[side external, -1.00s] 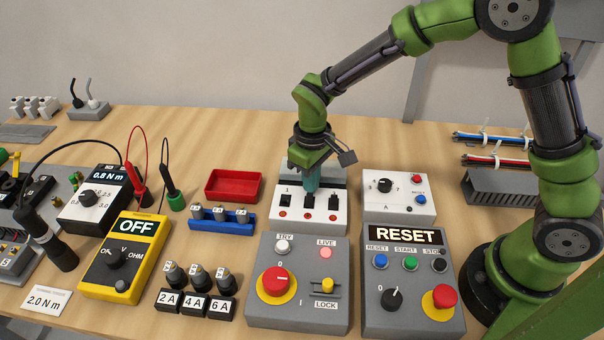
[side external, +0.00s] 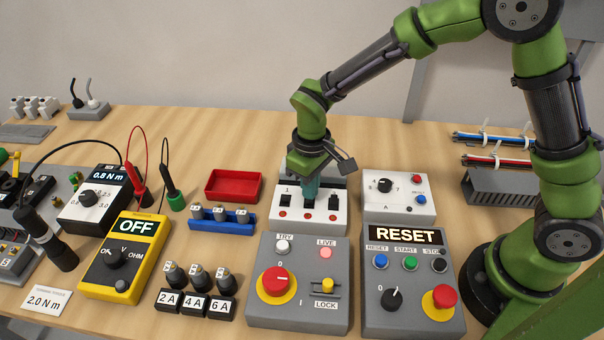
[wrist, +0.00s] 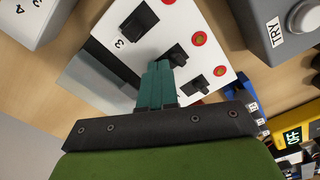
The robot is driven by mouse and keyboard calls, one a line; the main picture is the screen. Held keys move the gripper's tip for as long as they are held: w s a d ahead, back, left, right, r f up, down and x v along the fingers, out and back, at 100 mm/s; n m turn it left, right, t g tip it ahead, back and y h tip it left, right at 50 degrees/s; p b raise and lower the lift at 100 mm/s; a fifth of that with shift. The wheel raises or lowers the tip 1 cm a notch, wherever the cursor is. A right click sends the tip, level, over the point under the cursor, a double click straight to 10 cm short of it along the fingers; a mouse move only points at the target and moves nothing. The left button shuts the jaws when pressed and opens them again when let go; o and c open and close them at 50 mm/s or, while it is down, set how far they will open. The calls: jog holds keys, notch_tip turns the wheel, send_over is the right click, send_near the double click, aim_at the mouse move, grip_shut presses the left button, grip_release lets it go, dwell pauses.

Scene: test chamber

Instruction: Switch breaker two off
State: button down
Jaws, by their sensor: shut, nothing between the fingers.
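The breaker box (side external: 343,222) is a white box with three black toggles in a row and a red-ringed indicator in front of each. Breaker two is the middle toggle; it shows in the wrist view (wrist: 176,55), between the toggle labelled 3 (wrist: 138,22) and the toggle at the other end (wrist: 195,86). My gripper (side external: 310,193) points down over the middle of the box. Its teal fingers are shut and empty. In the wrist view the fingertips (wrist: 158,66) are right beside the middle toggle; I cannot tell whether they touch it.
A white box with a dial (side external: 411,207) is close on the right. A red tray (side external: 233,196) and a blue fuse rack (side external: 240,227) lie to the left.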

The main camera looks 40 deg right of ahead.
jog(key=shift+r, duration=3.5)
jog(key=shift+w, duration=0.1)
jog(key=s+d+r+m+t+y, duration=0.2)
jog(key=s+d+r+m+t, duration=0.5)
jog(key=s+d+r, duration=0.4)
jog(key=s+r, duration=0.2)
jog(key=s, duration=0.2)
jog(key=shift+d, duration=0.3)
